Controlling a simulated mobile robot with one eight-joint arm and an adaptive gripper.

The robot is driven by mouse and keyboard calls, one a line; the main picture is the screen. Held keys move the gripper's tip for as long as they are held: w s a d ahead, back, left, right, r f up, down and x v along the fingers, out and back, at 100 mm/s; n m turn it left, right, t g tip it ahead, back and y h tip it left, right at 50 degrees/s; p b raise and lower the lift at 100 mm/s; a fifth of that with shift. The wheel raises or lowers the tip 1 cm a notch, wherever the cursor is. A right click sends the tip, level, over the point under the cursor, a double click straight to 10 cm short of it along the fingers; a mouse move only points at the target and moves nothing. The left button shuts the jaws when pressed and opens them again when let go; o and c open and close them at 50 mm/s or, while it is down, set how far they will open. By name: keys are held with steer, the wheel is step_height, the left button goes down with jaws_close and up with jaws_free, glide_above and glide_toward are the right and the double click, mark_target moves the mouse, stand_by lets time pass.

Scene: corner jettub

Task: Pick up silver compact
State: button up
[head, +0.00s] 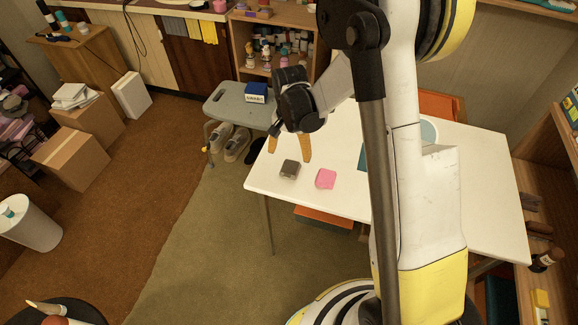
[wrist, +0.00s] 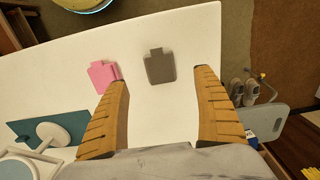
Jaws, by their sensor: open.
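A small dark grey-silver compact (head: 289,169) lies flat on the white table (head: 335,125) near its left front corner. It also shows in the wrist view (wrist: 160,67), just beyond and between my fingertips. My gripper (head: 290,154) is open and empty, its two wooden-looking fingers spread above the table behind the compact. In the wrist view my gripper (wrist: 160,78) has one finger on each side of the compact's line, not touching it.
A pink item (head: 325,179) of similar shape lies just right of the compact; it shows at the left finger's tip in the wrist view (wrist: 103,74). A teal item (wrist: 40,128) lies farther left there. A grey stool (head: 238,106) stands beyond the table's left edge.

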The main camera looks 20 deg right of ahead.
mark_target(290, 168)
step_height(290, 168, down, 9)
steer(key=b, duration=0.4)
steer(key=shift+f, duration=0.15)
steer(key=c, duration=1.4)
